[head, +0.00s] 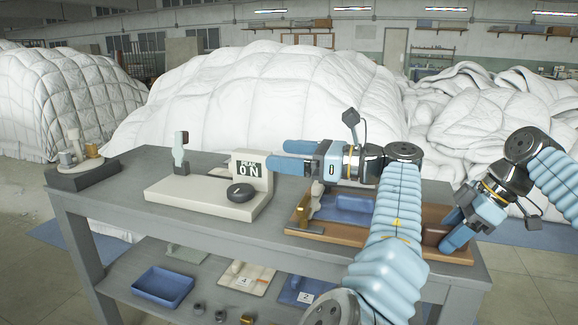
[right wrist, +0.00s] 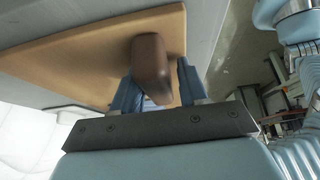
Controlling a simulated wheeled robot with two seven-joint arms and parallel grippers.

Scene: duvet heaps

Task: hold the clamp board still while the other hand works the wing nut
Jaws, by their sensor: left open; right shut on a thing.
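The clamp board (head: 372,240) is a brown wooden board at the right end of the grey table, with a blue recess or tray (head: 347,209) on it. A small brass-coloured part (head: 302,211), perhaps the wing nut, is at its left end. My right gripper (head: 440,240) is shut on the dark brown grip block at the board's right end; this block (right wrist: 151,68) shows between the fingers in the right wrist view, over the tan board (right wrist: 85,60). My left gripper (head: 273,156) is open and empty, pointing left above the table, beyond the board.
A cream gauge (head: 205,192) reading "0 N" with a black knob stands left of the board, close to my left fingertips. A dark stand (head: 82,177) is at the table's left end. The lower shelf holds a blue tray (head: 163,286) and plates. White duvet heaps (head: 250,95) rise behind.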

